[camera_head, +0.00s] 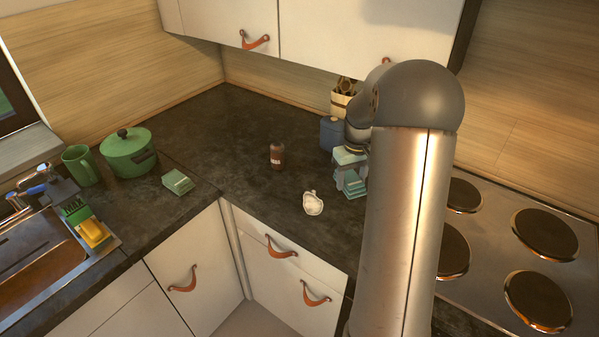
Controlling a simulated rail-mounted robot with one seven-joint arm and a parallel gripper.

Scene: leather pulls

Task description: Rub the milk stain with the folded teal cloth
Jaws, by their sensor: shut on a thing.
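My gripper (350,172) points down over the counter, right of centre and partly beside my arm. It is shut on a folded teal cloth (353,186), whose layered edge shows below the fingers. I cannot tell whether the cloth touches the counter. My arm hides the counter to the right of the gripper.
A brown jar (277,155) stands behind the stain, and a blue canister (331,134) stands behind the gripper. Another green folded stack (177,183), a green pot (130,153) and a mug (80,166) stand left. The hob (490,262) is right. Counter between jar and stain is clear.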

